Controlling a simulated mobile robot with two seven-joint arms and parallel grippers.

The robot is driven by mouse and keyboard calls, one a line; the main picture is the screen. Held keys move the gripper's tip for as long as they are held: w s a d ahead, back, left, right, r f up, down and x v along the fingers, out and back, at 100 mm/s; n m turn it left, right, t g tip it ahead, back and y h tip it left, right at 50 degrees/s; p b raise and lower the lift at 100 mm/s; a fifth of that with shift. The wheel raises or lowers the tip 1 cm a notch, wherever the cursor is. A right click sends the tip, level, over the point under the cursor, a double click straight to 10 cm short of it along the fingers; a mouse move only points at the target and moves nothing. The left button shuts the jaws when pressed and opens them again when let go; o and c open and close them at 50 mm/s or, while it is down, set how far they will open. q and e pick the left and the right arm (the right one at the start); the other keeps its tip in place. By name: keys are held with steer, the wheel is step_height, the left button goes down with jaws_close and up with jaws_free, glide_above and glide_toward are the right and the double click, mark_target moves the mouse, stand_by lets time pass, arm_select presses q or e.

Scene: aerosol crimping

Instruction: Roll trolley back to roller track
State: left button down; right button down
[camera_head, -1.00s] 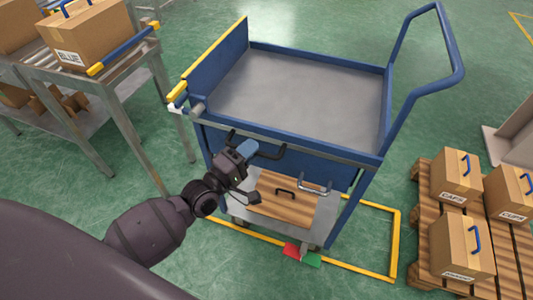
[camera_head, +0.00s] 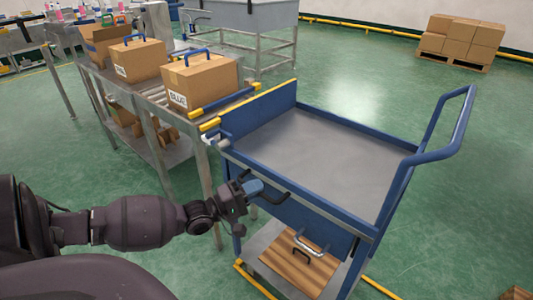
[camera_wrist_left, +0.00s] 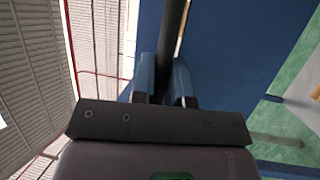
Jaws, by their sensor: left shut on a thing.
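The blue trolley (camera_head: 318,150) has an empty grey top tray and a tall push handle on its right. My left gripper (camera_head: 256,188) is shut on a black handle (camera_head: 275,200) on the trolley's near blue side panel. The left wrist view shows the black bar (camera_wrist_left: 172,45) between the two blue fingers (camera_wrist_left: 163,80). The roller track (camera_head: 205,100) stands just left of the trolley. The trolley's yellow-topped end board (camera_head: 262,107) faces the track's blue-and-yellow end bar (camera_head: 225,99), with a small gap visible. My right gripper is out of view.
A box marked BLUE (camera_head: 200,82) and other cartons stand on the track. A wooden board (camera_head: 298,262) with handles lies on the trolley's lower shelf. Yellow floor lines (camera_head: 252,280) show below.

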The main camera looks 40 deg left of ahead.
arm_select(q)
steer(key=shift+a, duration=0.2)
steer(key=c, duration=1.1)
jaws_free()
steer(key=shift+a, duration=0.15)
steer(key=shift+c, duration=0.2)
steer(key=p+v, duration=0.1)
steer(key=v, duration=0.9)
steer(key=shift+s, duration=0.4)
